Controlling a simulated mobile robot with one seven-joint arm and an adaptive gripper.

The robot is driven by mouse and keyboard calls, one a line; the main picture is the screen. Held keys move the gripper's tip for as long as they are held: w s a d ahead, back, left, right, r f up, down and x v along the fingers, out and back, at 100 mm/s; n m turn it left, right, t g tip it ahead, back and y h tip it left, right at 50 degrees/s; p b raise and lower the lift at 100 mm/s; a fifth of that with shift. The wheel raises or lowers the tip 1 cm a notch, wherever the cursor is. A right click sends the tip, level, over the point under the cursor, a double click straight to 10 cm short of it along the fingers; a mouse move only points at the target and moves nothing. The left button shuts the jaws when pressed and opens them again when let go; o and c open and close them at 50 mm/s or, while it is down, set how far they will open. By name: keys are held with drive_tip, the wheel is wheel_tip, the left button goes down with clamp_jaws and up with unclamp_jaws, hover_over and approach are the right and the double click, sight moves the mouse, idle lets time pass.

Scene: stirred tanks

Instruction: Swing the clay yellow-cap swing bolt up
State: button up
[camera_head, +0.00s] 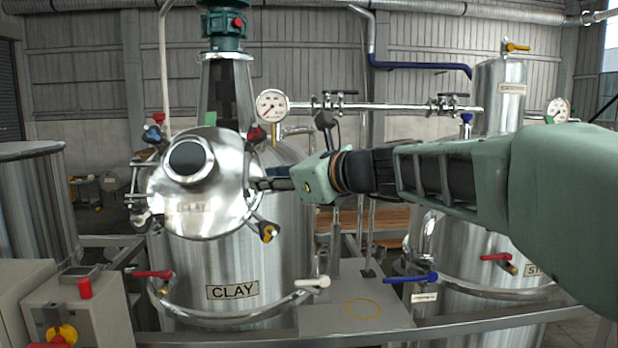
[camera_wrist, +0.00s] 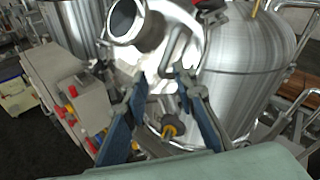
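The yellow-cap swing bolt (camera_head: 267,232) hangs down and outward at the lid's lower right edge. In the wrist view its dark knob with a yellow cap (camera_wrist: 169,130) shows low, between the fingers. My gripper (camera_head: 256,180) is at the lid's right edge, above the yellow-cap bolt. In the wrist view my gripper (camera_wrist: 161,78) has its two blue fingers apart, with nothing held between them. A bent lid handle (camera_wrist: 175,48) shows beyond the fingertips.
A red-capped bolt (camera_head: 257,135) is at the lid's upper right, and a blue-capped one (camera_head: 153,134) at the upper left. A pressure gauge (camera_head: 272,105) stands above my gripper. A white-handled valve (camera_head: 312,282) and red-handled valve (camera_head: 153,274) sit lower down. A control box (camera_head: 80,308) is at lower left.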

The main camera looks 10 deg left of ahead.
drive_tip(key=shift+r, duration=0.1)
drive_tip(key=shift+c, duration=0.6)
drive_tip(key=shift+w+d+f, duration=0.1)
drive_tip(key=shift+d+f, duration=0.05)
drive_tip(key=shift+f, duration=0.2)
drive_tip(key=shift+c, duration=1.3)
drive_tip(key=d+f+n+b, duration=0.2)
drive_tip(key=f, duration=0.2)
drive_tip(key=d+f+n+g+y+b, duration=0.1)
drive_tip(key=d+f+n+b, duration=0.1)
drive_tip(key=f, duration=0.1)
drive_tip(key=d+f+n+g+y+b, duration=0.1)
drive_tip(key=d+f+n+b, duration=0.1)
drive_tip(key=f, duration=0.2)
drive_tip(key=shift+w+d+f, duration=0.35)
drive_tip(key=shift+w+d, duration=0.05)
clamp_jaws()
drive_tip(key=d+f+n+y+b, duration=0.2)
drive_tip(key=d+f+n+b, duration=0.1)
drive_tip(key=d, duration=0.1)
drive_tip(key=n+g+y, duration=0.1)
drive_tip(key=n+y, duration=0.2)
approach(266, 229)
drive_tip(key=shift+p+x, duration=0.45)
drive_tip(key=shift+x, duration=1.7)
